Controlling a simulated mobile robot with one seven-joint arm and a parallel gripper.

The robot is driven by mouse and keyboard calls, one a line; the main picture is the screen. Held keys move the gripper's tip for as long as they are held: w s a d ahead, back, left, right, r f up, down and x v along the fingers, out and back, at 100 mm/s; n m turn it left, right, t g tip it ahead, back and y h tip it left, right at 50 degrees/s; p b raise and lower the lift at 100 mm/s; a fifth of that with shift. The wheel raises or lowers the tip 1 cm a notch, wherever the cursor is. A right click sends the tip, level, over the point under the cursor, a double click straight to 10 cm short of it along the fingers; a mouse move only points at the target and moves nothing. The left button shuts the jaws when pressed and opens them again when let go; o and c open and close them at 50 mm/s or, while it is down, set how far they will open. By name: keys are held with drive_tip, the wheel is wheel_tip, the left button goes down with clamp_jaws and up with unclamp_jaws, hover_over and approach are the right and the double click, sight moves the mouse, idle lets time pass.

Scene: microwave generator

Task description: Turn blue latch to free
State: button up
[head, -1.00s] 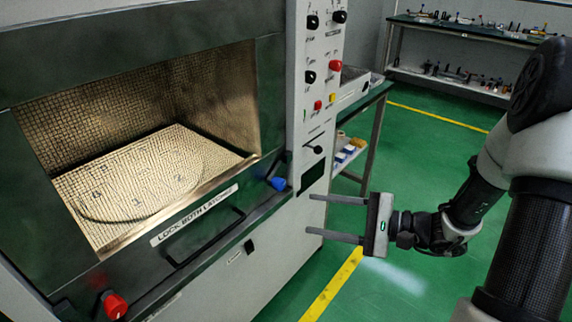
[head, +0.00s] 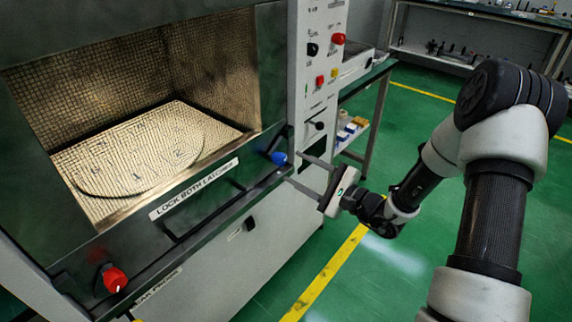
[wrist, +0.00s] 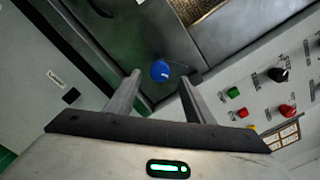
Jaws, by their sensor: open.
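The blue latch (head: 279,158) is a round blue knob at the right end of the dark lower front frame of the microwave chamber. It also shows in the wrist view (wrist: 160,71), centred beyond the fingertips and between them. My gripper (head: 296,167) is open and empty, with its two fingers pointing at the latch from the right. In the wrist view my gripper (wrist: 160,82) has a finger on each side of the latch. I cannot tell whether either finger touches it. A red latch (head: 114,279) sits at the left end of the same frame.
A label reading LOCK BOTH LATCHES (head: 193,190) and a dark handle bar (head: 207,217) lie between the latches. The control panel (head: 318,88) with several knobs stands just right of the blue latch. Green floor (head: 405,150) to the right is open.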

sight(283, 161)
drive_tip(key=x, duration=0.5)
drive_tip(key=c, duration=1)
